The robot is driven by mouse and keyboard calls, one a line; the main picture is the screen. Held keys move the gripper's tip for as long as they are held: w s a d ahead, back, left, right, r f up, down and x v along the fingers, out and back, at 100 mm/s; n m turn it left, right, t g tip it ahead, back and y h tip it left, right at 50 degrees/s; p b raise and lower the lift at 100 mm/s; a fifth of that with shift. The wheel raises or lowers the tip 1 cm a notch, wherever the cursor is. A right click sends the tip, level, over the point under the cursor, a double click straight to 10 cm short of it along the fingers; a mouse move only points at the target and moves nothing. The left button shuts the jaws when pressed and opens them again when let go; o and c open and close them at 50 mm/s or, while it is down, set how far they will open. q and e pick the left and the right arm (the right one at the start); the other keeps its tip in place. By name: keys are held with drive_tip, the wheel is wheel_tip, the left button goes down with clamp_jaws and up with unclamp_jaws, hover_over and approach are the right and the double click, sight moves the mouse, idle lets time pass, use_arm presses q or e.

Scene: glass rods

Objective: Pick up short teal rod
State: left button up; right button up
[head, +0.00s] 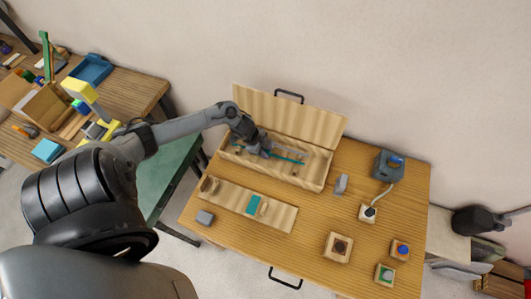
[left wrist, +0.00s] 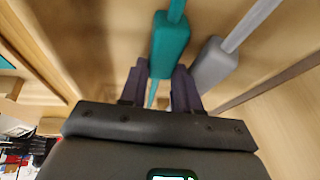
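The teal rod (head: 289,159) lies in the open wooden box (head: 310,182) at the back of the table. In the left wrist view its thick teal block (left wrist: 170,45) shows just ahead of my fingertips, with a thin teal piece between the fingers. My left gripper (head: 267,152) reaches down into the box; in the left wrist view its two dark fingers (left wrist: 160,72) stand apart, with space beside the thin teal piece. I cannot tell whether a finger touches the block.
A grey rod (left wrist: 215,62) lies close to the right of the teal one. The box lid (head: 290,116) stands open behind. In front are a wooden board (head: 222,194) with a teal piece (head: 253,204), a grey block (head: 205,218) and wooden button blocks (head: 338,247).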

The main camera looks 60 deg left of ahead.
use_arm(q)
drive_tip(key=shift+s+f, duration=0.15)
drive_tip(key=shift+f, duration=0.25)
clamp_jaws()
